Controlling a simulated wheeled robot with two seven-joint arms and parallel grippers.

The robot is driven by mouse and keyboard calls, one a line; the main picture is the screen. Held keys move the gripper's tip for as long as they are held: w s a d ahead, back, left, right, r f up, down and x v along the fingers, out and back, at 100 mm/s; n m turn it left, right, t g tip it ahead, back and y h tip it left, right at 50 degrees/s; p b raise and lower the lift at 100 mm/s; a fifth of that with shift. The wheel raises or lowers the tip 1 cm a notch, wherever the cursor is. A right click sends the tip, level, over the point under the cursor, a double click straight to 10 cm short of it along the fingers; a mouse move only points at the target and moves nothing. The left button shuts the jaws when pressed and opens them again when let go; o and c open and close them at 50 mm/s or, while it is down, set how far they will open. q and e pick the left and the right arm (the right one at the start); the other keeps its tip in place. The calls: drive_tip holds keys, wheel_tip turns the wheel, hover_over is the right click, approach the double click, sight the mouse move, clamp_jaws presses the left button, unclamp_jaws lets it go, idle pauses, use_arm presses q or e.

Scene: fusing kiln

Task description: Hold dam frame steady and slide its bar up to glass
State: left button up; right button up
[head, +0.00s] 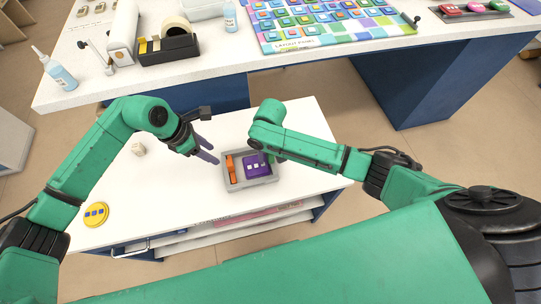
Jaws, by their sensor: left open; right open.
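The grey dam frame (238,186) lies on the white cart top near its right half. Inside it, an orange bar (229,166) stands at the left side. A purple piece of glass (255,169) with small squares lies to its right, with a gap between them. My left gripper (214,152) is open and empty, just left of and behind the frame. My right gripper (268,158) hangs over the frame's back right part, and its fingers are mostly hidden by my own arm; I cannot tell whether it touches the frame.
A yellow disc (96,214) with blue squares lies at the cart's left front. A small cream block (138,149) sits near its back left. Behind, a white workbench (215,65) holds a tape dispenser (168,46), bottles and a colourful tile layout (320,20). The cart's middle is clear.

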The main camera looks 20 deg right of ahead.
drive_tip(key=shift+f, duration=0.3)
clamp_jaws()
drive_tip(key=shift+c, duration=1)
unclamp_jaws()
clamp_jaws()
use_arm(q)
drive_tip(key=o, duration=0.3)
drive_tip(key=shift+r, duration=0.1)
